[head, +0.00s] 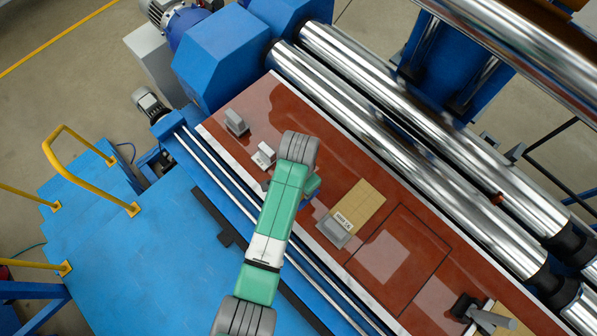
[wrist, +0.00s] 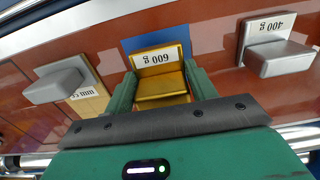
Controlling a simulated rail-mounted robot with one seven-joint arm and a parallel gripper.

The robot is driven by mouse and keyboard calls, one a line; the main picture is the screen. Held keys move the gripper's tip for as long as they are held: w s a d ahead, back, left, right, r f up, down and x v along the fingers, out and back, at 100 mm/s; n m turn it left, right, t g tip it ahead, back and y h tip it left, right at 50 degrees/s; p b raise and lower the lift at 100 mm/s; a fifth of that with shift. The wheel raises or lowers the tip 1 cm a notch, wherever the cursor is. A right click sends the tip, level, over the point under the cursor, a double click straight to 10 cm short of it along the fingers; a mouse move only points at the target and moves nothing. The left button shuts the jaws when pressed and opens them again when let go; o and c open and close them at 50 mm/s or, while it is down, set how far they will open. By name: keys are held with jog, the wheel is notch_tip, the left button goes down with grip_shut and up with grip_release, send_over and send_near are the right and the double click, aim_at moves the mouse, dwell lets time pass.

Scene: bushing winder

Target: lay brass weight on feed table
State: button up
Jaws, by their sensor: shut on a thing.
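The brass weight (wrist: 160,87), a gold block with a white "600 g" label, is between the green fingers of my gripper (wrist: 163,92) in the wrist view. The fingers are shut on its two sides. I cannot tell whether the weight touches the table. A blue patch (wrist: 158,43) shows just behind the weight.
A grey "400 g" weight (wrist: 280,57) and another grey block (head: 236,122) stand on the table. A grey block (head: 333,232) sits on a beige board (head: 362,202). A black-handled object (head: 466,306) is at lower right. Steel rollers (head: 400,140) run along the far side.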

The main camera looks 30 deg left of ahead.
jog(key=shift+f, duration=0.7)
jog(key=o, duration=1.4)
jog(key=shift+f, duration=0.2)
jog(key=shift+o, duration=0.2)
notch_tip(320, 180, up, 12)
jog(key=shift+r, duration=0.2)
jog(key=shift+w, duration=0.1)
